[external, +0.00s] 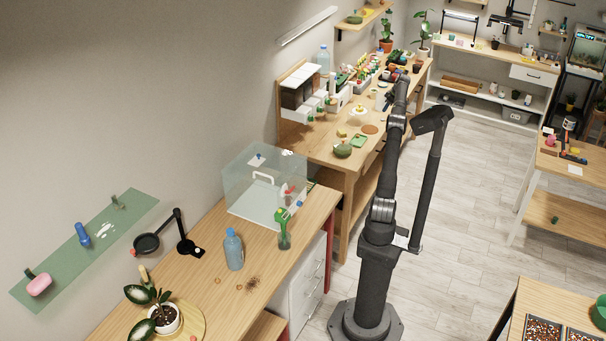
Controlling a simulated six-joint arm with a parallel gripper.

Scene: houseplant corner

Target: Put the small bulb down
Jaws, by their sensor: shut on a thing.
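My arm rises from its base and reaches away over the long wooden bench (318,147) at the back. My gripper (402,77) is at the far end of the arm, over or near the far part of that bench. It is small and mostly hidden behind my own links. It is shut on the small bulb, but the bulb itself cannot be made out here. I cannot tell how high the gripper is above the bench top.
Small pots and tools crowd the far bench around my gripper. A clear box (252,190), a blue bottle (233,250) and a potted plant (165,318) stand on the near bench.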

